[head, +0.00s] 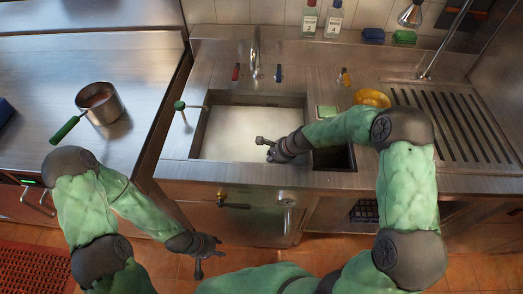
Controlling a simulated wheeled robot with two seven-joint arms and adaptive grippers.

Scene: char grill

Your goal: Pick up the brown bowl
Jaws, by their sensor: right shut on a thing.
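I cannot make out a brown bowl in the head view. My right gripper (265,147) is over the pale basin of the sink (230,135), near its right side. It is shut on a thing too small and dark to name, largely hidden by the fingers. My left gripper (210,254) hangs low in front of the counter, over the tiled floor. Its fingers are spread and it is empty. A rounded yellow-orange thing (372,98) lies behind my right forearm, partly covered; I cannot tell whether it is a bowl.
A metal pot with a green handle (100,103) stands on the left counter. The faucet (256,55) rises behind the sink. Two bottles (321,18) and blue and green blocks (403,37) stand at the back. A ribbed drainboard (447,118) is at the right.

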